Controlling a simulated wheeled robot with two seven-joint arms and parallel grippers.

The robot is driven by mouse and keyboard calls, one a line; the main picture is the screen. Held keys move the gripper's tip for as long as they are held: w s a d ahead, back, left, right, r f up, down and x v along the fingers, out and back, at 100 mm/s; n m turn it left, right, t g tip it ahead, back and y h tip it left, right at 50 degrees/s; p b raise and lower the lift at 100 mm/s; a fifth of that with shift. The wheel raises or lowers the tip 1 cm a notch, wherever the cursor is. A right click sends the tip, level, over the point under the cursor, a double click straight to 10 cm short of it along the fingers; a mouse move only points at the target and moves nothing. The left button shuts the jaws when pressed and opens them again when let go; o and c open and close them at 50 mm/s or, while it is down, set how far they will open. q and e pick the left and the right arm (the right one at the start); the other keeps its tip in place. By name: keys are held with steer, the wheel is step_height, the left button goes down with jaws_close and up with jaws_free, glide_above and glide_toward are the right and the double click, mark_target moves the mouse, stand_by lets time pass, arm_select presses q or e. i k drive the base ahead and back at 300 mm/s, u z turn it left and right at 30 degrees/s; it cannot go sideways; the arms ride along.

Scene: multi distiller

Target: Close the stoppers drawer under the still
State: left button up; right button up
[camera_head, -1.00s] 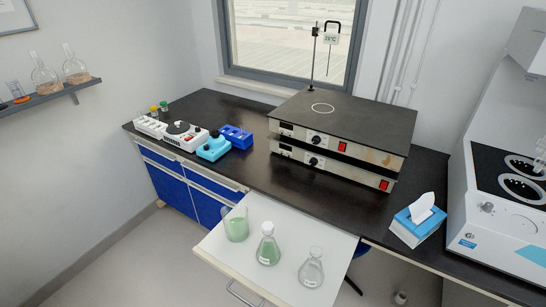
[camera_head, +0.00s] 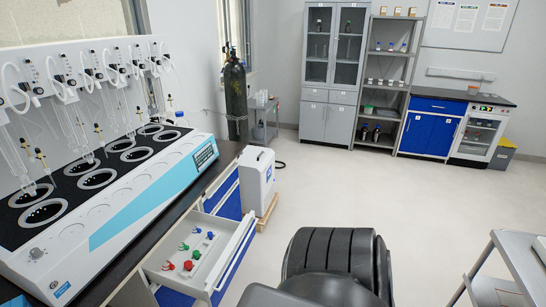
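The still (camera_head: 110,205) is a long white and blue unit with several black-ringed heating wells and glassware, standing on the dark bench at the left. Below it, the stoppers drawer (camera_head: 236,258) is pulled out from under the bench, toward the right. Red, green and blue stoppers (camera_head: 188,265) lie inside it. Neither of my grippers is in view.
A white box-shaped unit (camera_head: 257,180) stands just beyond the drawer. A dark gas cylinder (camera_head: 235,100) is behind it. A grey metal cart (camera_head: 505,270) is at the lower right. The floor (camera_head: 380,195) between is clear.

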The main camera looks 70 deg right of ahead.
mark_target(210, 276)
steer(key=z, duration=1.85)
